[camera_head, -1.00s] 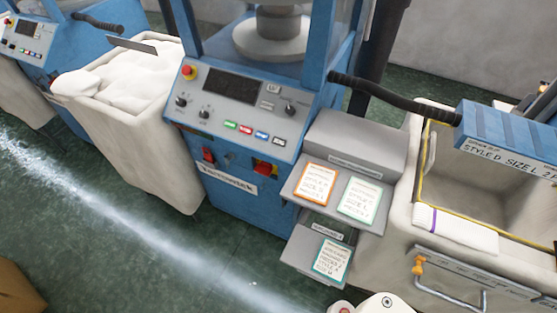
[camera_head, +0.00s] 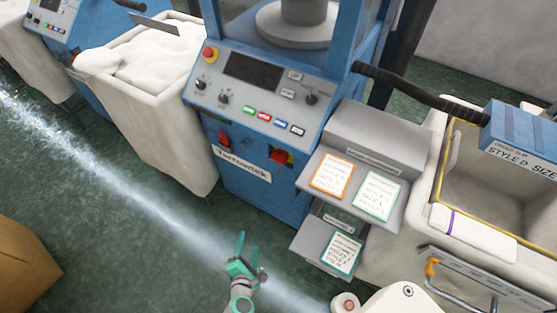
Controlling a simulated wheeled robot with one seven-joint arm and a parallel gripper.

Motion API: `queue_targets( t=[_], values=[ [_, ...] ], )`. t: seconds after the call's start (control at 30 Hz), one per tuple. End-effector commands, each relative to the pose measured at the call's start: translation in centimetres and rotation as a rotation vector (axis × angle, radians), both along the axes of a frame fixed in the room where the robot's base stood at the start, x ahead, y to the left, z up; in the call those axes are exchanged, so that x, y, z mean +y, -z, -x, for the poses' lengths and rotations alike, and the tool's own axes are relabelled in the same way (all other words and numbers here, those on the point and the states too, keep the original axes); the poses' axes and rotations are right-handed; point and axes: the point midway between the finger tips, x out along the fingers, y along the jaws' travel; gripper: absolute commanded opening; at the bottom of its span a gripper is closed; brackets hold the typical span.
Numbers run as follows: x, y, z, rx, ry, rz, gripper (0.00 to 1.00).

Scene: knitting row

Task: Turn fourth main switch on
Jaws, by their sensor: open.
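A blue knitting machine (camera_head: 262,185) stands in the middle, with a grey control panel (camera_head: 258,92) on its sloped front. Below the panel is a red rotary switch on a yellow plate (camera_head: 281,157), which looks like a main switch. Its on or off position is too small to tell. A smaller red switch (camera_head: 224,139) sits to its left. My teal gripper (camera_head: 250,259) is open and empty over the floor, in front of and below the machine, apart from both switches. Which machine counts as the fourth cannot be told here.
Grey shelves with cards (camera_head: 353,186) jut out right of the switch. A bin of white fabric (camera_head: 165,110) stands left, a large open bin (camera_head: 437,180) right. Another blue machine (camera_head: 50,25) is at the far left, a brown box (camera_head: 22,262) lower left. Green floor in front is clear.

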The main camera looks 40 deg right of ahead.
Motion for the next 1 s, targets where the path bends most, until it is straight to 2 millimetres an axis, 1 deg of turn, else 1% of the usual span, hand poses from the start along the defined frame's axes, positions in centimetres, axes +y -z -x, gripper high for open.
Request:
queue_targets(
  t=[0.03,0.13,0.2,0.27,0.3,0.4,0.5,0.6,0.73,0.87,1.0],
  values=[
    [-1.8,-0.5,-2.0,0.039,0.006,0.100,0.59],
    [-5.3,-1.8,-5.0,0.145,0.027,0.311,0.59],
    [-7.8,-3.4,-6.9,0.221,0.053,0.455,0.59],
    [-9.8,-4.8,-8.3,0.285,0.079,0.568,0.59],
    [-11.0,-6.0,-9.2,0.324,0.099,0.638,0.59],
    [-13.5,-8.7,-10.9,0.411,0.146,0.782,0.59],
    [-15.2,-10.8,-11.9,0.477,0.186,0.882,0.59],
    [-16.1,-12.1,-12.5,0.515,0.210,0.938,0.59],
    [-17.1,-12.7,-12.8,0.537,0.226,0.965,0.59],
    [-18.5,-12.7,-13.3,0.539,0.227,0.964,0.59],
    [-20.9,-12.7,-14.1,0.538,0.230,0.962,0.59]
  ],
)
